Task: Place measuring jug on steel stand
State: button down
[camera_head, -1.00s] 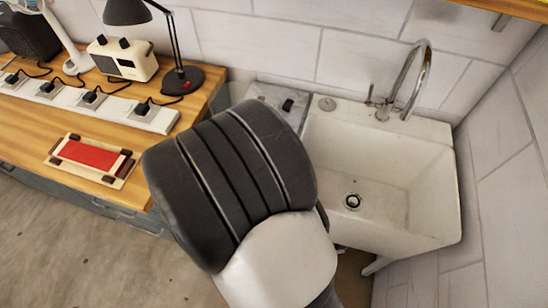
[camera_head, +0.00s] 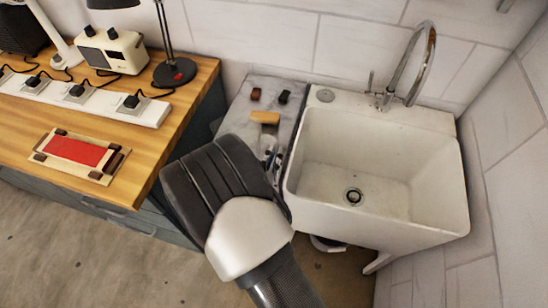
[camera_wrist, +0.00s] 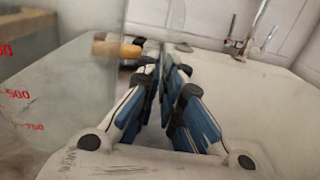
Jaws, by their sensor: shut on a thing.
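The measuring jug (camera_wrist: 45,95) shows in the wrist view as a large clear wall with red number marks at the left, close to the camera. My gripper (camera_wrist: 158,55) has its blue-padded fingers close together beside that wall and is shut on the jug; the exact grip point is unclear. In the head view my wrist hides most of the gripper and jug. A narrow grey mottled top (camera_head: 240,118), between the wooden bench and the sink, may be the steel stand; I cannot tell for sure. My wrist covers its front part.
Small dark blocks (camera_head: 256,94) and a tan wooden piece (camera_head: 265,117) lie on the grey top. The white sink (camera_head: 330,222) with a tall tap (camera_head: 430,60) is at the right. The wooden bench (camera_head: 165,110) at the left holds a lamp, radio, power strip and red-topped board.

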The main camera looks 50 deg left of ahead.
jog(key=shift+f, duration=0.15)
jog(key=c, duration=1.8)
grip_release()
jog(key=shift+o, duration=0.2)
jog(key=shift+r, duration=0.2)
jog(key=shift+s+d, duration=0.15)
jog(key=shift+s, duration=0.1)
jog(key=p+v, duration=0.2)
jog(key=v, duration=0.9)
jog(key=shift+s+d, duration=0.15)
jog(key=shift+s, duration=0.05)
